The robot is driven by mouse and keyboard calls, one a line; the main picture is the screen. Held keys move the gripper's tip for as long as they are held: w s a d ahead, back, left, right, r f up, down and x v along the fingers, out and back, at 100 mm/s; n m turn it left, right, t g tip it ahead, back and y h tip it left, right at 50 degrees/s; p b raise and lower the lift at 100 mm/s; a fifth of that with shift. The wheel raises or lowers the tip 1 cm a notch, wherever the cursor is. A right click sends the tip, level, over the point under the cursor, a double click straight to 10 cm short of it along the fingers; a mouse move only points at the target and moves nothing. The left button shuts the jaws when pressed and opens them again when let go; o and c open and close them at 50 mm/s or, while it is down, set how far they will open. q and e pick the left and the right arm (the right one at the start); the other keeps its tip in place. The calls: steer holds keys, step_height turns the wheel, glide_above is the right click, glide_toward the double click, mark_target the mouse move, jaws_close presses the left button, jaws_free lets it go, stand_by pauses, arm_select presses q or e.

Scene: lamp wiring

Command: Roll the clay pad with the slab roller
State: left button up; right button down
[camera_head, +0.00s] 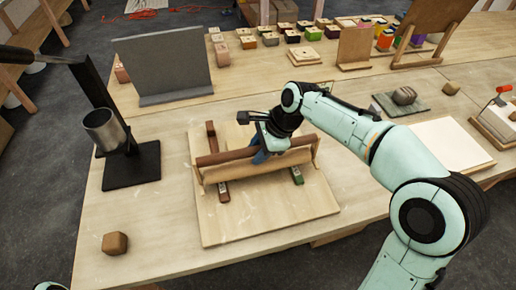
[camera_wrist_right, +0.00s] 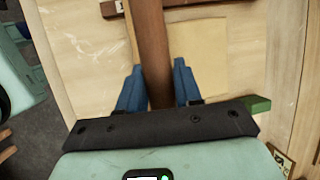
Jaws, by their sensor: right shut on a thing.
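The slab roller (camera_head: 225,157) has a dark brown bar lying crosswise over a wooden board (camera_head: 275,220), with a lighter bar along its near side. The brown bar also shows in the wrist view (camera_wrist_right: 152,45). My right gripper (camera_head: 260,155) is shut on this bar near its middle, with a blue finger on each side in the wrist view (camera_wrist_right: 157,85). The pale tan clay pad (camera_wrist_right: 203,55) lies flat beside and partly under the bar. A red-brown strip (camera_head: 211,130) and a green-ended strip (camera_head: 297,175) lie on the board. My left gripper is out of view.
A grey panel (camera_head: 165,65) stands behind the board. A white slab (camera_head: 445,145) and a stone on a tile (camera_head: 403,96) are at right.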

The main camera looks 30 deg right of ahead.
steer(key=shift+w+f, duration=0.1)
steer(key=shift+f, duration=0.35)
stand_by(0.7)
